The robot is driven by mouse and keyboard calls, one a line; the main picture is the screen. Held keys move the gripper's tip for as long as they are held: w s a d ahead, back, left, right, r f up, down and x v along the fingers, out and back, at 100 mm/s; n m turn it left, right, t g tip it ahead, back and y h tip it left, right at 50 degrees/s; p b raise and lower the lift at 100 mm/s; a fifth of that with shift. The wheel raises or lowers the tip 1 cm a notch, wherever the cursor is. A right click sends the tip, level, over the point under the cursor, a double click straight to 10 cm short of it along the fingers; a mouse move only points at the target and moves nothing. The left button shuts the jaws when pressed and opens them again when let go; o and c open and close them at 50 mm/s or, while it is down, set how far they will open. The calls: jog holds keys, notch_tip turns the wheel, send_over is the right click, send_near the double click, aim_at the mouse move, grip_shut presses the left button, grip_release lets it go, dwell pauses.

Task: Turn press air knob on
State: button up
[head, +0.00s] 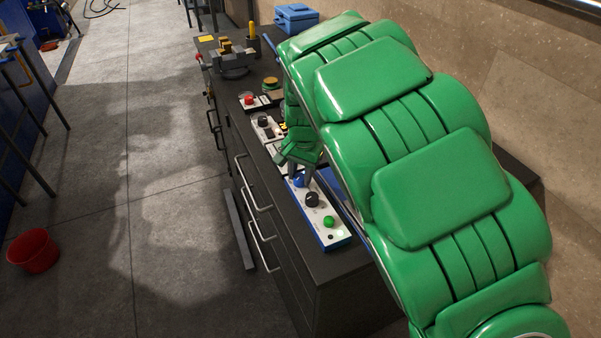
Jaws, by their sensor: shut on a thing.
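A white control panel with blue sides (322,225) lies on the dark bench top. It carries a blue knob (300,180), a black knob (312,199) and a green button (329,221). Labels are too small to read, so I cannot tell from them which is the press air knob. My green gripper (302,173) points down at the panel's far end, with its fingers shut on the blue knob. The fingers hide part of the knob, and its turned position cannot be made out.
Farther along the bench top (341,262) are a panel with a black knob (263,120), a red button (249,100), a vise (232,62) and a blue toolbox (296,15). Drawer handles (262,229) stick out at the left. A red bucket (33,251) stands on the floor.

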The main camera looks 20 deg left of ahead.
aim_at(302, 177)
jog(key=shift+r+m, duration=0.1)
jog(key=shift+m, duration=0.3)
jog(key=o, duration=1)
jog(key=shift+o, duration=0.2)
jog(key=r, duration=0.7)
jog(key=shift+d+r, duration=0.1)
jog(key=shift+d, duration=0.1)
jog(key=shift+r, duration=0.25)
